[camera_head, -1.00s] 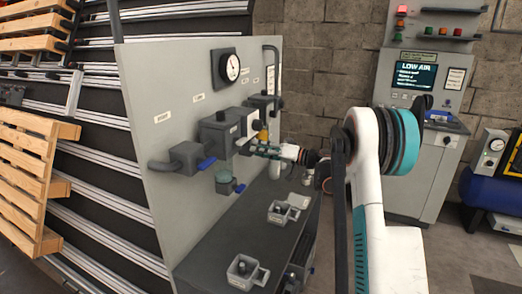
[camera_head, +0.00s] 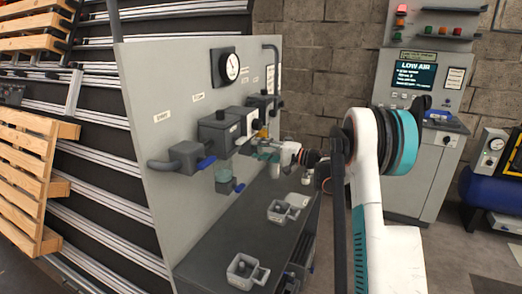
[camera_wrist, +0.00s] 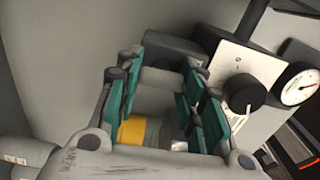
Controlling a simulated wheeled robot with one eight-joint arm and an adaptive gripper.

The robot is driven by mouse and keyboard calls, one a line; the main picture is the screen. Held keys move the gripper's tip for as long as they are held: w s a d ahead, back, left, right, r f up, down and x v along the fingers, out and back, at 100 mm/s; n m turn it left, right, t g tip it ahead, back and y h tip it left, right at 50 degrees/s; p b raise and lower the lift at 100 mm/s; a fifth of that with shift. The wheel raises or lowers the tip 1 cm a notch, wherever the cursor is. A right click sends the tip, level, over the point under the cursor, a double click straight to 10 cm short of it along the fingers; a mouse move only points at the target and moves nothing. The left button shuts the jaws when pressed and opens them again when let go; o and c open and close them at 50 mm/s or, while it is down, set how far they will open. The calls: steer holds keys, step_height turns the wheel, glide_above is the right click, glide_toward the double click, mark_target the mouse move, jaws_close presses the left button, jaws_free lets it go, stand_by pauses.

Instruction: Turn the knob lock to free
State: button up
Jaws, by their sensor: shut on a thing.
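A black round knob (camera_wrist: 243,93) with a pale pointer sits on a white plate (camera_wrist: 247,66), right of my fingers in the wrist view. In the head view the white plate (camera_head: 252,121) is on a dark box on the grey panel. My gripper (camera_head: 262,150) is at the panel, below and right of that plate. In the wrist view its teal fingers (camera_wrist: 160,78) stand either side of a pale grey part. A yellow band (camera_wrist: 137,131) and a metal cylinder show between them, nearer the palm. The fingers partly hide what is held; whether it is the knob lock I cannot tell.
A gauge (camera_head: 228,67) is above the boxes; a blue-handled valve (camera_head: 189,157) is to their left. A clear bowl (camera_head: 224,174) hangs below. Two grey holders (camera_head: 247,272) stand on the dark bench. The cabinet screen (camera_head: 414,75) reads LOW AIR.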

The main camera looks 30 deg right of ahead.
steer(key=shift+m, duration=0.3)
steer(key=o, duration=1.1)
steer(key=shift+d, duration=0.1)
steer(key=v, duration=1.2)
steer(key=shift+w, duration=0.1)
